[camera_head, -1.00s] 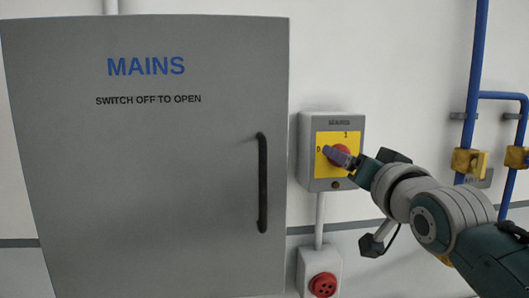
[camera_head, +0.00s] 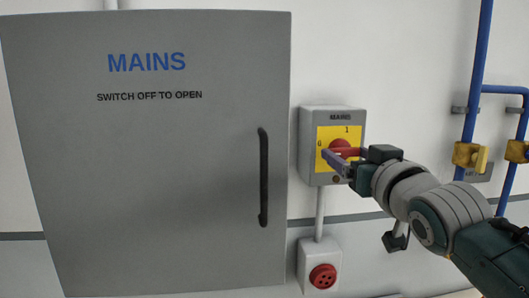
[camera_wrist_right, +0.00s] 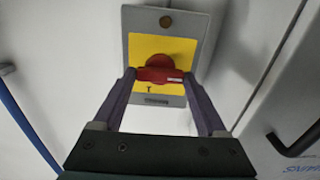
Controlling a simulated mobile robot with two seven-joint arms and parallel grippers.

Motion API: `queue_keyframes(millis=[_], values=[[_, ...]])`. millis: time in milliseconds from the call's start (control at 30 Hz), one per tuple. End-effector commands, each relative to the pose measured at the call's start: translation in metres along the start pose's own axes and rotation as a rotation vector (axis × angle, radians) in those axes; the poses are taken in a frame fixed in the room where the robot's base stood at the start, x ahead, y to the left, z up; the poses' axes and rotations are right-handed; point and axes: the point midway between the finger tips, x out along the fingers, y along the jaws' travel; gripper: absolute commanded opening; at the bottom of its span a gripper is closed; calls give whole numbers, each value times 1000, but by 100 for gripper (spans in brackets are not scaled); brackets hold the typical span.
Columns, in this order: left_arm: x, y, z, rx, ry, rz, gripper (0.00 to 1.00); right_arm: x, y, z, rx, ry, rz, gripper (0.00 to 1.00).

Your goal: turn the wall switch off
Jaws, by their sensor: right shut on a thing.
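The wall switch is a grey box (camera_head: 308,150) with a yellow plate (camera_head: 324,133) marked 0 at left and 1 at top. Its red knob (camera_head: 340,146) is partly hidden by my fingers in the head view. My right gripper (camera_head: 343,156) has its fingers on the knob. In the right wrist view, which sees the switch upside down, the red knob (camera_wrist_right: 160,74) lies crosswise between the two fingertips of my right gripper (camera_wrist_right: 160,78), its bar roughly level. My left gripper is not in view.
A grey MAINS cabinet (camera_head: 160,180) with a black handle (camera_head: 263,178) stands shut to the left. A red button box (camera_head: 321,276) is below the switch. Blue pipes (camera_head: 476,60) with yellow valves (camera_head: 468,156) run at right.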

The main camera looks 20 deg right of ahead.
Motion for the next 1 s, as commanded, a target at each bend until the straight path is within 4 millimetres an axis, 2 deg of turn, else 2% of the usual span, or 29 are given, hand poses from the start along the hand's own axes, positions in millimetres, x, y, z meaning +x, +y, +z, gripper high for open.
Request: queue_keyframes(millis=[267, 300, 500, 800, 1000], values=[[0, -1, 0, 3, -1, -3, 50, 0, 0, 2, -7, -4, 0, 19], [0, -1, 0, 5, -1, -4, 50, 0, 0, 2, -7, -4, 0, 78], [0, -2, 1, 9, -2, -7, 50, 0, 0, 1, -5, -3, 0, 100], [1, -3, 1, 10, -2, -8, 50, -3, 0, 1, -3, -1, 0, 100], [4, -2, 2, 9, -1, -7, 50, -25, 0, 2, -5, -2, 0, 100]])
